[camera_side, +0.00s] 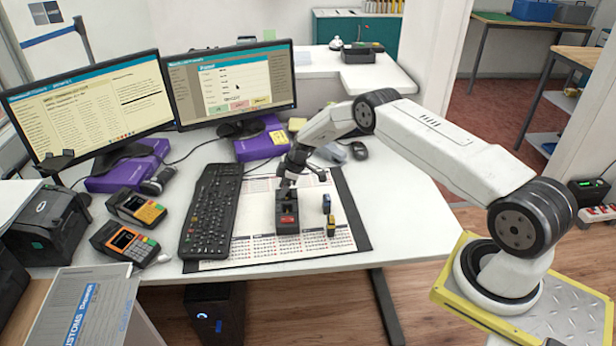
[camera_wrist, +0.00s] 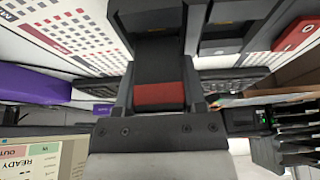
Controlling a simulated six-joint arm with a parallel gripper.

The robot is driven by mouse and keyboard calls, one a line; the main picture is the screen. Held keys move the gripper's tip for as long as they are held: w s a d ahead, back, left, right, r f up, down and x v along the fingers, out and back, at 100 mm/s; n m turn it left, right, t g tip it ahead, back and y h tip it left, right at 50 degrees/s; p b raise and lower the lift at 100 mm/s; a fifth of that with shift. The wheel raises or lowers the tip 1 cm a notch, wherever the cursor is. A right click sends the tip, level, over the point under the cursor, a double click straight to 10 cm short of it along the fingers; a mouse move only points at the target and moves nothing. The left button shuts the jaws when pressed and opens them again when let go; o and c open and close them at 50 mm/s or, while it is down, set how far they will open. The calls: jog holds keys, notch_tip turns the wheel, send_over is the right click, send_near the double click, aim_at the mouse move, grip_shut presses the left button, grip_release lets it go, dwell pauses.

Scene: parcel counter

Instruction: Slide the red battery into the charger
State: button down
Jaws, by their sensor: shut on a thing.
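The red battery (camera_wrist: 160,96) is a dark block with a red band, held between the two jaws of my gripper (camera_wrist: 160,88) in the wrist view. Its far end meets the dark charger (camera_wrist: 232,20), at or inside a bay; how deep it sits I cannot tell. In the side view my gripper (camera_side: 287,186) points down over the back part of the charger (camera_side: 287,229), which lies on the desk mat and shows a red patch on its front. The battery is mostly hidden there by the gripper.
A blue battery (camera_side: 326,203) and a yellow battery (camera_side: 331,227) stand right of the charger on the calendar mat (camera_side: 262,246). A black keyboard (camera_side: 211,210) lies close on the left. Card terminals (camera_side: 125,243) stand farther left. The desk right of the mat is clear.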

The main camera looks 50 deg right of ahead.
jog(key=shift+f, duration=0.3)
jog(key=shift+c, duration=0.4)
grip_release()
jog(key=shift+v, duration=3.85)
jog(key=shift+r, duration=0.15)
